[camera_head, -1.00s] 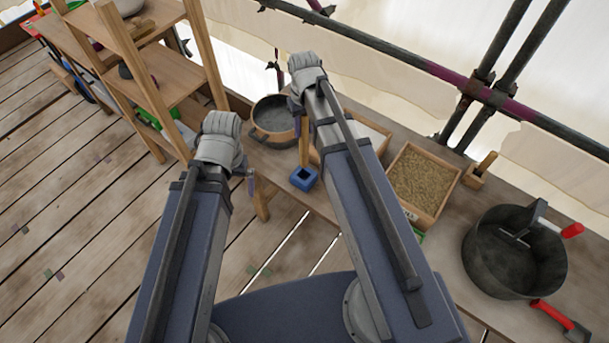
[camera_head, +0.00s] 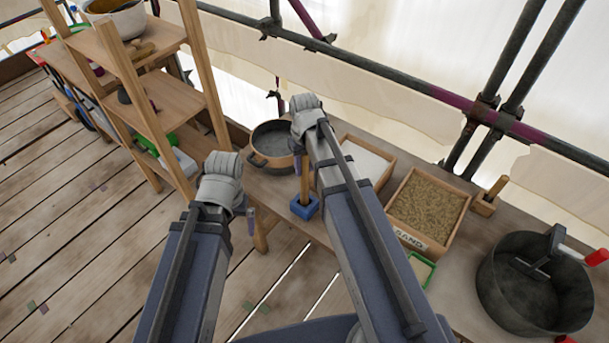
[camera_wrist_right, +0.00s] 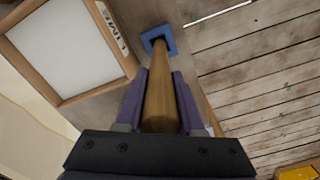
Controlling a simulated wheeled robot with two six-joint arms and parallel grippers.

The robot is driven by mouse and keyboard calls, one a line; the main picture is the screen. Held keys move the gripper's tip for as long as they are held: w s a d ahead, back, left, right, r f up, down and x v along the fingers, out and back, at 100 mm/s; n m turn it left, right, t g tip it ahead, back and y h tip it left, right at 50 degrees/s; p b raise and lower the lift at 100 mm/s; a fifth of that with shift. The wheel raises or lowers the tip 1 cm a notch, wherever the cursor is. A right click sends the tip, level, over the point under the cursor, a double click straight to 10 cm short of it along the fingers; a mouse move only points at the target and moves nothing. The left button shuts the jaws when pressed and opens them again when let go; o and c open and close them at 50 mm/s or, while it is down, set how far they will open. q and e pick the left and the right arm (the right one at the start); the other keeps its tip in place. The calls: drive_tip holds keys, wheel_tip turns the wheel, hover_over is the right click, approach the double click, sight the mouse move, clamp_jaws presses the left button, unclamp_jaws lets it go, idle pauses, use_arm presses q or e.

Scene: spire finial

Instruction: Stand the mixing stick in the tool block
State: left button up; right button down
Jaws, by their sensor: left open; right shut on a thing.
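The mixing stick (camera_head: 305,180) is a plain wooden rod, held roughly upright by my right gripper (camera_head: 299,153). In the right wrist view the stick (camera_wrist_right: 160,95) runs between the purple fingers, which are shut on it. Its far end meets the dark opening of the blue square tool block (camera_wrist_right: 171,42); how deep it sits I cannot tell. The blue block (camera_head: 304,209) is at the table's near edge in the head view. My left gripper (camera_head: 250,220) is open and empty, left of the block and apart from it; its fingers are partly hidden.
A dark round pan (camera_head: 272,146) is behind the block. A white-filled tray (camera_head: 368,160) and a sand tray (camera_head: 428,205) are to the right. A wooden block with a peg (camera_head: 487,203) and a black bucket (camera_head: 535,290) are further right. A wooden shelf (camera_head: 165,100) is at left.

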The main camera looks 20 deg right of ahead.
wheel_tip(320, 180, down, 3)
drive_tip(key=shift+f+b, duration=0.1)
drive_tip(key=shift+b, duration=1.05)
drive_tip(key=shift+r, duration=0.2)
drive_tip(key=shift+f, duration=0.15)
drive_tip(key=c, duration=0.5)
unclamp_jaws()
wheel_tip(320, 180, up, 12)
drive_tip(key=p, duration=1.2)
drive_tip(key=shift+r, duration=0.2)
drive_tip(key=shift+n+h, duration=0.6)
drive_tip(key=shift+n, duration=0.2)
drive_tip(key=s+a, duration=0.3)
drive_tip(key=s, duration=0.1)
drive_tip(key=s+a, duration=0.4)
drive_tip(key=s, duration=0.1)
drive_tip(key=s+a, duration=0.3)
drive_tip(key=s, duration=0.2)
drive_tip(key=shift+s+a, duration=0.15)
drive_tip(key=shift+a, duration=0.1)
